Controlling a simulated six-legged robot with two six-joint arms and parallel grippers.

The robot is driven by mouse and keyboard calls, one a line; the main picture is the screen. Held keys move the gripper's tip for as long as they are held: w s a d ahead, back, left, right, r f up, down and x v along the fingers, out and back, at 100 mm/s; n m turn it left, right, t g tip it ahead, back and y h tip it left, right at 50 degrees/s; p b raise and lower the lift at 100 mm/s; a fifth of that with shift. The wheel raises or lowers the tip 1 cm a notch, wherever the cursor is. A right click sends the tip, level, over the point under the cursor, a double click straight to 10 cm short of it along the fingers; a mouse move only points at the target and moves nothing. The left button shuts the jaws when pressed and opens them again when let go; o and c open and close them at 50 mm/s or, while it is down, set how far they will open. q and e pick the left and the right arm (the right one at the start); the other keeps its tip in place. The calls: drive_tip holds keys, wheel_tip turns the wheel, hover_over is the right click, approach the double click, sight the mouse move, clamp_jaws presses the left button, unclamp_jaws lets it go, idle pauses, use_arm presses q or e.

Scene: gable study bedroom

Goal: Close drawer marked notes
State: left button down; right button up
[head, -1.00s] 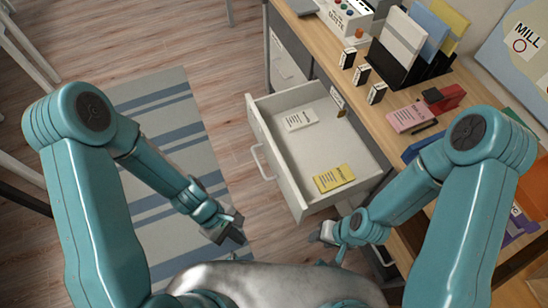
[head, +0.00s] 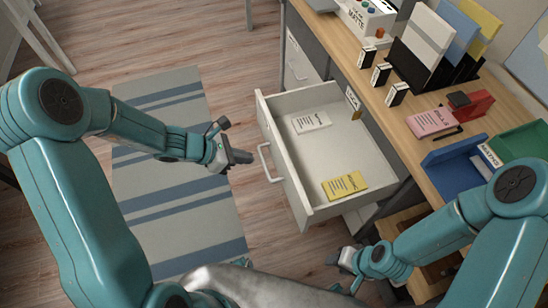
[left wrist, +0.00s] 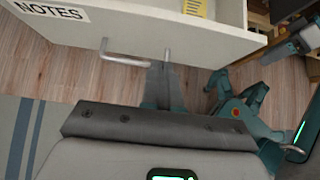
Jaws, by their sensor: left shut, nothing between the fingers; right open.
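The white drawer (head: 280,168) stands pulled out from the desk. Its front carries a NOTES label (left wrist: 52,11) in the left wrist view. A bar handle (head: 266,162) is on its front and also shows in the left wrist view (left wrist: 125,60). A white booklet (head: 310,122) and a yellow booklet (head: 345,186) lie inside. My left gripper (head: 242,157) is shut and empty, in front of the drawer front near the handle; whether it touches cannot be told. My right gripper (head: 335,265) is open and empty, low by the drawer's near corner.
The wooden desk top (head: 415,160) runs along the right, with a blue tray (head: 450,168), a green tray (head: 522,142), a pink booklet (head: 432,122) and several small boxes. A closed drawer (head: 298,66) sits farther back. The striped rug (head: 185,235) and floor left of the drawer are clear.

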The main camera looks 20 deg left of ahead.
sight(283, 159)
use_arm(q)
drive_tip(key=x, duration=0.2)
drive_tip(key=r+x, duration=0.1)
drive_tip(key=x, duration=0.2)
drive_tip(key=d+x, duration=0.1)
drive_tip(key=x, duration=0.1)
drive_tip(key=shift+w+d+b, duration=0.2)
drive_tip(key=shift+w+b, duration=0.2)
drive_tip(key=shift+w, duration=0.05)
drive_tip(key=shift+w+d, duration=0.35)
drive_tip(key=shift+d, duration=0.15)
use_arm(e)
drive_tip(key=shift+a+f, duration=0.1)
drive_tip(key=shift+f, duration=0.6)
